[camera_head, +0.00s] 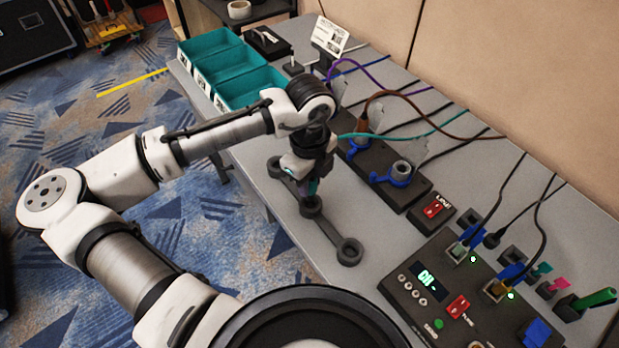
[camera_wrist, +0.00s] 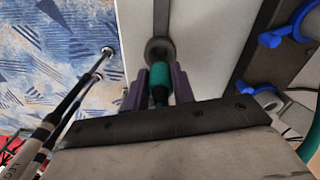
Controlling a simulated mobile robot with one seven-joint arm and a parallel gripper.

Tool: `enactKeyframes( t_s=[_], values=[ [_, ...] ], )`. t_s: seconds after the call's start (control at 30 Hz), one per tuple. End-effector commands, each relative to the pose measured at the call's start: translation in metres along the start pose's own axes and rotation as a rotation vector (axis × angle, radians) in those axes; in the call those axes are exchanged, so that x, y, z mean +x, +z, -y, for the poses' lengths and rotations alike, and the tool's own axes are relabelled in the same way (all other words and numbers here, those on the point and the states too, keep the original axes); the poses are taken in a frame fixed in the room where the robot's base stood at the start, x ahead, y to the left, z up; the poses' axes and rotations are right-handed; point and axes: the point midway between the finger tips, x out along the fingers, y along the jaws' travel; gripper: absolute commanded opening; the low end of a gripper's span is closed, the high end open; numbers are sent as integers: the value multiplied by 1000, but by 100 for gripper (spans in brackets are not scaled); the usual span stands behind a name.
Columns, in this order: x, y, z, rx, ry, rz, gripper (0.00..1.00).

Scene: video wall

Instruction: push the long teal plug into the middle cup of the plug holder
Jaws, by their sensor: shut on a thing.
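The plug holder (camera_head: 330,228) is a dark bar with round cups, lying along the table's front edge. Its near end cup (camera_head: 349,251) is empty. My gripper (camera_head: 308,190) points down over the middle cup (camera_head: 311,207). In the wrist view, the purple fingers of my gripper (camera_wrist: 158,88) are shut on the long teal plug (camera_wrist: 160,75). The plug lines up with a round grey cup (camera_wrist: 159,46) just beyond it. The plug's lower end is hidden, so I cannot tell whether it is inside the cup. The far end cup (camera_head: 276,167) is partly behind my wrist.
A dark strip with blue clips (camera_head: 398,174) stands right of the holder. A red switch box (camera_head: 432,210) and a control panel (camera_head: 435,290) are nearer. Teal bins (camera_head: 250,88) stand at the far left. Cables cross the table's back.

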Motion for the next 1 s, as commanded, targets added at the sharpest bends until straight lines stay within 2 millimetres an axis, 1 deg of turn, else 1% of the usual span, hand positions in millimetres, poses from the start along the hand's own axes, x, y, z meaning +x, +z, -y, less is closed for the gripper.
enactKeyframes(
  t_s=[0.17,0.53,1.0],
  values=[
    [2,0,0,0,0,0,2],
    [12,0,0,0,1,0,2],
    [12,0,0,0,0,0,2]
  ],
)
